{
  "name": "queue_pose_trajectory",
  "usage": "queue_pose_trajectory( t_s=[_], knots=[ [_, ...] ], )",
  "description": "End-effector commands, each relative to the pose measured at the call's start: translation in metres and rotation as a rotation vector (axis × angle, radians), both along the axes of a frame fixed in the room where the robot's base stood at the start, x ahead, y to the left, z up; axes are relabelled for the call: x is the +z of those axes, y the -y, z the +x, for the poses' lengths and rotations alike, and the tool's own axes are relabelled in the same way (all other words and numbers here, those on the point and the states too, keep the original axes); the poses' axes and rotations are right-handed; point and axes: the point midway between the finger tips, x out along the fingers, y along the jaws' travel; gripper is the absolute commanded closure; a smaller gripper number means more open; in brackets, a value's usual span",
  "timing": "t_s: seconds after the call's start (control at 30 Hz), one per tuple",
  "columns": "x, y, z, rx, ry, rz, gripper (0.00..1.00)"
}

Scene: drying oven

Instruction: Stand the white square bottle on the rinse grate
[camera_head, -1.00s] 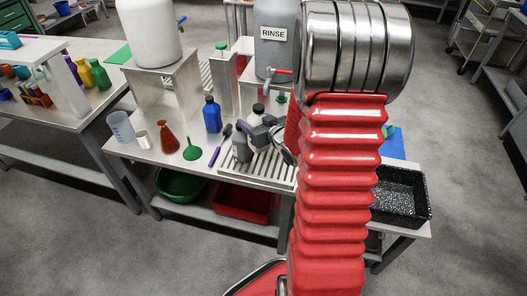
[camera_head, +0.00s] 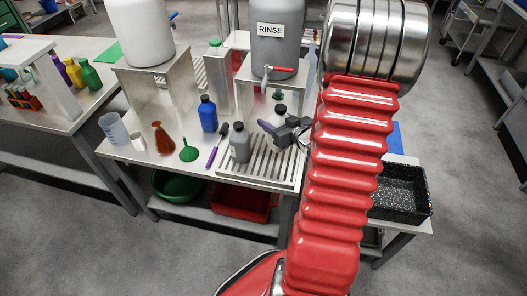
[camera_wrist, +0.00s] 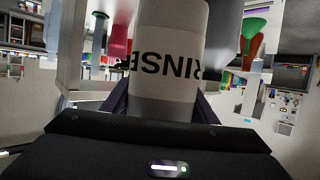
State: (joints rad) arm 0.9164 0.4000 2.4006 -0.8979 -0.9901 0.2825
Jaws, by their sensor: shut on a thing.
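The white square bottle (camera_head: 276,119), with a dark cap, is held upright by my gripper (camera_head: 277,128) above or at the back of the slatted rinse grate (camera_head: 255,170). My gripper reaches it from the right and is shut on it. Its jaws cover much of the bottle, so I cannot tell whether its base touches the grate. The wrist view shows dark purple fingers beside a pale upright body, against upside-down RINSE lettering; bottle and tank are hard to separate there.
A grey bottle (camera_head: 240,146) stands on the grate's left part. The grey RINSE tank (camera_head: 278,50) with its red-handled tap (camera_head: 280,70) is behind. A blue bottle (camera_head: 208,116), green funnel (camera_head: 188,152) and purple-handled brush (camera_head: 216,148) are left. The grate's front is clear.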

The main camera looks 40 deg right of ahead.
Motion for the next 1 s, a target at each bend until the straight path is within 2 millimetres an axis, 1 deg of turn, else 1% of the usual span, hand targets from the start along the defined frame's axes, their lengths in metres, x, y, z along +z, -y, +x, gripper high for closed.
queue_pose_trajectory(
  t_s=[0.17, 0.5, 0.67, 1.0],
  knots=[
    [-0.013, 0.001, 0.000, -0.001, 0.000, 0.003, 0.86],
    [-0.050, 0.001, -0.001, -0.003, 0.000, 0.001, 0.86],
    [-0.057, 0.002, -0.001, -0.003, 0.001, 0.000, 0.86],
    [-0.057, 0.002, -0.001, -0.003, 0.001, 0.000, 0.86]
  ],
)
